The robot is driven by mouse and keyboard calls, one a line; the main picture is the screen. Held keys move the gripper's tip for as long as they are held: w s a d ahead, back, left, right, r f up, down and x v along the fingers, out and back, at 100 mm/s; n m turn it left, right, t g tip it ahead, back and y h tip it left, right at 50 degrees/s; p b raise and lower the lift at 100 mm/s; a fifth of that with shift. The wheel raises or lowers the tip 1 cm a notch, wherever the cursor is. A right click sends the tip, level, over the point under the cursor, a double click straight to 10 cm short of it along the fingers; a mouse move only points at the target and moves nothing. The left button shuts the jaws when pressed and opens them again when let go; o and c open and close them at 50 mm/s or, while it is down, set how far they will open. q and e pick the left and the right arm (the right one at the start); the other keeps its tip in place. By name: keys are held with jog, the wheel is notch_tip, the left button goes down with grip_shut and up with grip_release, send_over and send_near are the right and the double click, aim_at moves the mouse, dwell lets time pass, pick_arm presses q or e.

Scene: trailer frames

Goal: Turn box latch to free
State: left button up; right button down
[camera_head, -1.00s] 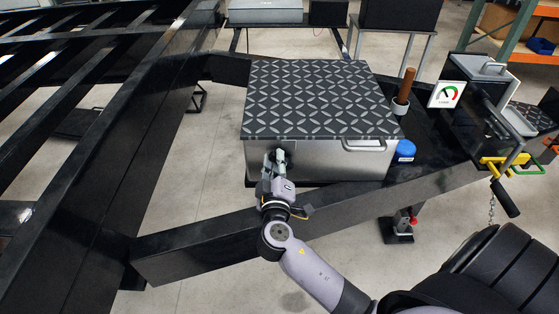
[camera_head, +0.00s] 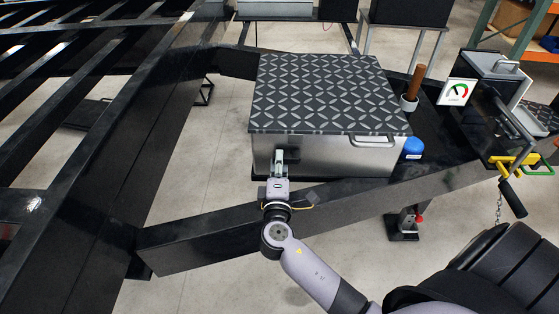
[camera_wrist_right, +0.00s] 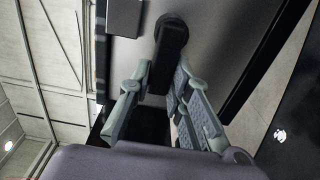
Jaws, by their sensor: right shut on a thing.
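A metal box (camera_head: 325,156) with a black diamond-plate lid (camera_head: 330,95) sits on the black trailer frame; the lid is down. My right gripper (camera_head: 279,160) is at the left part of the box's front face and hides the latch in the head view. In the right wrist view, the dark latch (camera_wrist_right: 171,42) hangs from a round pivot on the box face. My right gripper (camera_wrist_right: 160,82) has its fingers on either side of the latch's end and is shut on it. My left gripper is not in view.
A front handle (camera_head: 373,140) is at the box's right. Beside the box are a blue cap (camera_head: 413,148), a brown grip in a white cup (camera_head: 409,102) and a gauge card (camera_head: 457,92). A frame beam (camera_head: 210,236) runs below my right gripper.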

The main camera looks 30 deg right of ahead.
dwell(0.5)
jog(key=c, duration=1.5)
grip_release()
jog(key=shift+a, duration=0.1)
jog(key=v, duration=1.2)
jog(key=shift+d+f, duration=0.1)
jog(key=shift+d, duration=0.1)
